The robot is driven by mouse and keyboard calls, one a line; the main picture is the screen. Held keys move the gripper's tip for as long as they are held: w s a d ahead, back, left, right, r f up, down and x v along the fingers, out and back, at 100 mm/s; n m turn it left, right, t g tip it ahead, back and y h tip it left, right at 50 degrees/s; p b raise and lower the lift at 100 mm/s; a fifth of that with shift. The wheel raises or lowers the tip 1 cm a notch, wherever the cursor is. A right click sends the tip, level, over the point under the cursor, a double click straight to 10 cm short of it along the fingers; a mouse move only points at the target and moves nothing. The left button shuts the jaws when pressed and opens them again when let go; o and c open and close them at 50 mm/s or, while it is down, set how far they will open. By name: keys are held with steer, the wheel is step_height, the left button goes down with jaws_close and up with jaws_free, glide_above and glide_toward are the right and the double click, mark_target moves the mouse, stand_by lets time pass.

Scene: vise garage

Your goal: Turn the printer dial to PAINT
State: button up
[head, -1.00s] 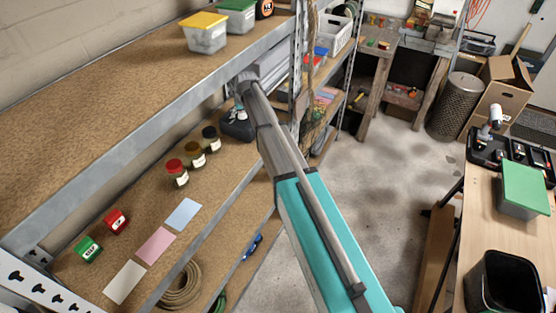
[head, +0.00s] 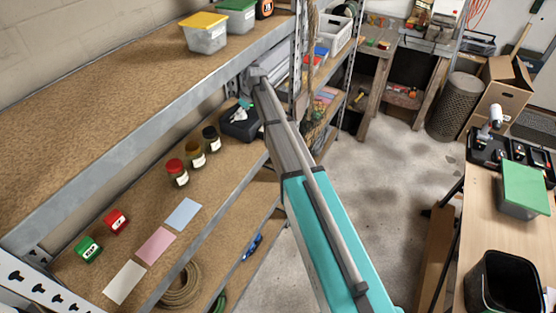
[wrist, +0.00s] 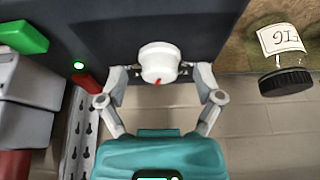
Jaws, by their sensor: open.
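The dial (wrist: 159,61) is a round white knob with a red pointer mark, on the dark face of the printer (wrist: 105,28). In the wrist view the mark points down and slightly left; no PAINT lettering is readable there. My gripper (wrist: 160,72) is open, with one finger on each side of the dial; I cannot tell whether either touches it. In the head view the printer (head: 238,127) is a small black box on the middle shelf, and my gripper (head: 245,103) is small above it, partly hidden by my arm.
A green light (wrist: 78,66) glows left of the dial, below a green block (wrist: 24,37). A black-lidded jar (wrist: 285,81) stands on the right in the wrist view. Several jars, including a red-lidded one (head: 176,172), share the shelf with coloured cards (head: 155,247).

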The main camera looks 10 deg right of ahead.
steer(key=p+v, duration=0.8)
steer(key=s+d+f+m+b, duration=0.1)
steer(key=s+f+m, duration=0.1)
steer(key=s, duration=0.7)
steer(key=s+d+f+m+g+h+b, duration=0.1)
steer(key=s+d+m+b, duration=0.1)
steer(key=s, duration=0.7)
steer(key=s+d+f+m+g+h+b, duration=0.1)
steer(key=s+d+f+m+b, duration=0.1)
steer(key=s, duration=0.8)
steer(key=shift+f+m, duration=0.35)
steer(key=shift+m, duration=0.45)
steer(key=s+d+f+m+g+h+b, duration=0.1)
steer(key=s+m, duration=0.1)
steer(key=s, duration=0.5)
steer(key=shift+d, duration=0.15)
